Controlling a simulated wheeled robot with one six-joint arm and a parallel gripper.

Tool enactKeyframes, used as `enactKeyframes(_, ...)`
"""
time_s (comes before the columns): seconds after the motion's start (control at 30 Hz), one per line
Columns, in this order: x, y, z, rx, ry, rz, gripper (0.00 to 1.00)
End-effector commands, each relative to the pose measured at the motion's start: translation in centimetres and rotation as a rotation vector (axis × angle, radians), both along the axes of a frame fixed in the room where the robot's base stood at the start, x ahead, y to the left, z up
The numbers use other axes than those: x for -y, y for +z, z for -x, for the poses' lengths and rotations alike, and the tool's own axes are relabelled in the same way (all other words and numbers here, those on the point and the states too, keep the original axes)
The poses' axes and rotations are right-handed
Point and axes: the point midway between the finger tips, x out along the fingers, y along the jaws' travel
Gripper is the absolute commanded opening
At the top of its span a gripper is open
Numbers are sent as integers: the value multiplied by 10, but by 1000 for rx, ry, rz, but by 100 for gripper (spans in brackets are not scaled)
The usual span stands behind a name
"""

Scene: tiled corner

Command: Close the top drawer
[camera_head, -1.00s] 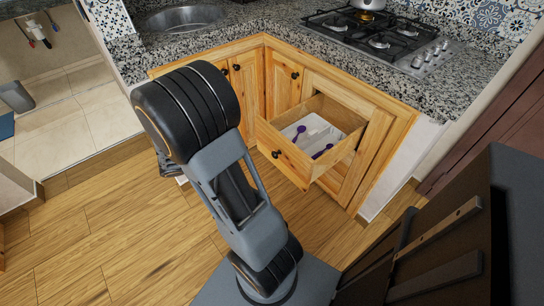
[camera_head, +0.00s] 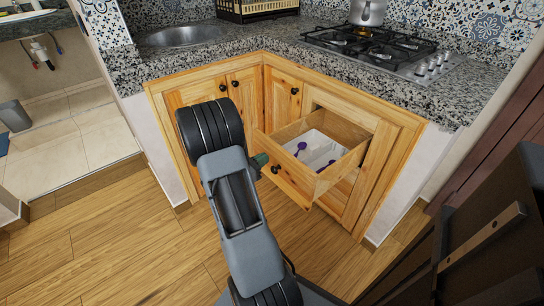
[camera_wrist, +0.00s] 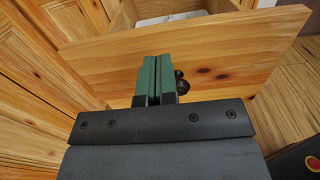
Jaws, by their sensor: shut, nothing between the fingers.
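The top drawer (camera_head: 290,185) is a pine drawer pulled well out of the corner cabinet below the stove. A white tray with purple-handled utensils (camera_head: 302,148) lies inside it. The drawer front (camera_wrist: 225,58) fills much of the wrist view, with a dark round knob (camera_wrist: 181,80) on it. My gripper (camera_wrist: 157,62) has green fingers pressed together with nothing between them. It is at the drawer front, just left of the knob; whether it touches the wood I cannot tell. In the head view my gripper (camera_head: 261,160) shows at the drawer's left side, partly hidden by my arm.
Closed cabinet doors (camera_head: 245,98) stand left of the drawer. A granite counter (camera_head: 270,42) with a sink (camera_head: 180,35), a gas stove (camera_head: 375,50) and a kettle (camera_head: 367,12) runs above. Wood floor (camera_head: 120,235) is clear at the left.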

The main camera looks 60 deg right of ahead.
Motion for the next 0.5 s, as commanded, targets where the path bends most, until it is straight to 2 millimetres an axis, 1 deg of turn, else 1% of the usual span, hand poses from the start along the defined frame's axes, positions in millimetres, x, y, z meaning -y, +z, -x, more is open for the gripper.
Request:
enactKeyframes(0.03,8,-1,3,1,-4,1,0)
enactKeyframes(0.2,27,-1,9,1,-2,0,0)
enactKeyframes(0.33,35,-1,12,1,-1,0,0)
enactKeyframes(0.5,40,0,13,0,0,0,0)
